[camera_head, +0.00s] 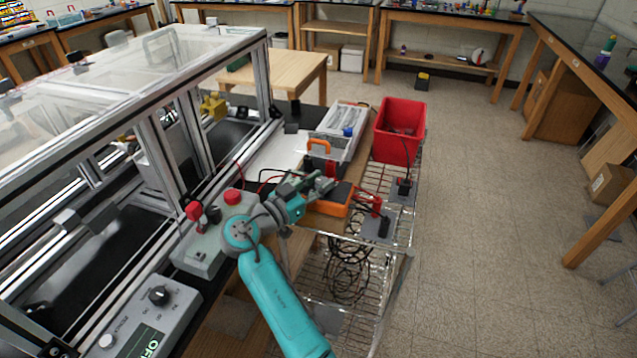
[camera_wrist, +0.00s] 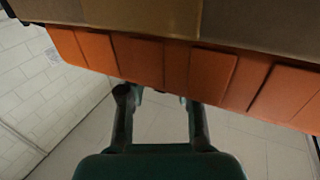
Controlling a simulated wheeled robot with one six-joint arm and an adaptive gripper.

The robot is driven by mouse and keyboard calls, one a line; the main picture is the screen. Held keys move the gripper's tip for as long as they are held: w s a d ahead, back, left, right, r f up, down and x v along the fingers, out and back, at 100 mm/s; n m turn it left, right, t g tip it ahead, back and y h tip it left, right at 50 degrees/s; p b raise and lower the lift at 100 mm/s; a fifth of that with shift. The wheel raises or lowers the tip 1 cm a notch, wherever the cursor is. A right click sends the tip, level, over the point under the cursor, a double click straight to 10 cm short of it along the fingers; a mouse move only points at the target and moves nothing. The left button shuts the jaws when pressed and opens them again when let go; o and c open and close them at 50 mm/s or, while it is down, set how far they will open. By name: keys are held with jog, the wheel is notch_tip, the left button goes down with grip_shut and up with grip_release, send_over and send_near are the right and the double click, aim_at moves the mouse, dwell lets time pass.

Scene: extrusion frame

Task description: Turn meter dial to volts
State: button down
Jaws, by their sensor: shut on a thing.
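A grey meter box (camera_head: 185,312) stands at the lower left of the head view. It has a black round dial (camera_head: 158,295) with markings around it, and its green display (camera_head: 140,345) reads OFF. My gripper (camera_head: 325,185) is well away from this dial, to the upper right, at an orange case (camera_head: 335,207) with a dark top. In the wrist view the case's ribbed orange side (camera_wrist: 165,62) fills the upper part. My gripper's fingers (camera_wrist: 158,100) stand apart and meet its lower edge. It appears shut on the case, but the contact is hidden.
A grey box with red knobs (camera_head: 205,245) stands beside my arm. A clear-walled extrusion frame (camera_head: 175,150) fills the left. A red bin (camera_head: 400,130) and white tray (camera_head: 345,120) stand behind my gripper. Black cables (camera_head: 348,270) hang by the wire rack.

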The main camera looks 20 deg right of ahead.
jog(key=c, duration=0.8)
grip_release()
jog(key=shift+f, duration=0.1)
jog(key=shift+o, duration=0.2)
jog(key=v, duration=1.2)
